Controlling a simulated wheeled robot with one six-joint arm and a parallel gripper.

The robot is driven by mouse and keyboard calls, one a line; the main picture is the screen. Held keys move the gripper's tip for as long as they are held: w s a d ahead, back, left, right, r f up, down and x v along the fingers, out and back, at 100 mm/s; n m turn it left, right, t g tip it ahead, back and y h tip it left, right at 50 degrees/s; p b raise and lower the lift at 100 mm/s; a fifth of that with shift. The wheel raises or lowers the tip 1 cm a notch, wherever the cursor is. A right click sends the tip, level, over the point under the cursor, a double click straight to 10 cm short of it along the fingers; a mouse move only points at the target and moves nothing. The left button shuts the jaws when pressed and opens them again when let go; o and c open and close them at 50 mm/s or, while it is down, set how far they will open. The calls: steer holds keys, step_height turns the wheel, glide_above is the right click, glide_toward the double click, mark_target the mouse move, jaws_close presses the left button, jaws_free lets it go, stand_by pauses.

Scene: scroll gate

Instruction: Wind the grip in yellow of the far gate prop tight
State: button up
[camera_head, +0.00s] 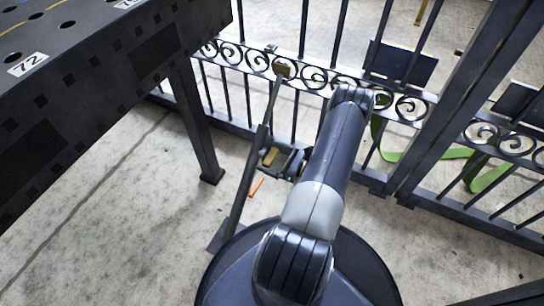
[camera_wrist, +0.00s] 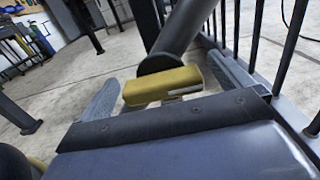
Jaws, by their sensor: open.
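The gate prop (camera_head: 244,190) is a dark slanted bar running from the floor up to a yellowish bracket (camera_head: 283,70) on the scrollwork gate. Its yellow grip (camera_head: 270,157) sits partway up the bar; in the wrist view the grip (camera_wrist: 160,86) is a short yellow block on a dark round stem. My gripper (camera_head: 287,164) is at the grip from the right. In the wrist view my gripper (camera_wrist: 166,82) is open, one finger at each end of the grip. Small gaps seem to remain, but I cannot tell whether either finger touches.
The dark gate (camera_head: 330,78) with bars and scrolls stands behind the prop. A dark perforated table (camera_head: 90,70) marked 72 is at upper left, its leg (camera_head: 198,130) left of the prop. A green strap (camera_head: 440,154) lies beyond the gate. Concrete floor is clear at lower left.

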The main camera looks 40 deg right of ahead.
steer(key=p+v, duration=0.2)
steer(key=v, duration=0.8)
steer(key=shift+s, duration=0.25)
steer(key=shift+w+f, duration=0.1)
steer(key=b+x, duration=0.2)
steer(key=x, duration=0.8)
steer(key=shift+w+a, duration=0.1)
steer(key=shift+w, duration=0.25)
steer(key=shift+s+m, duration=0.1)
steer(key=shift+m, duration=0.5)
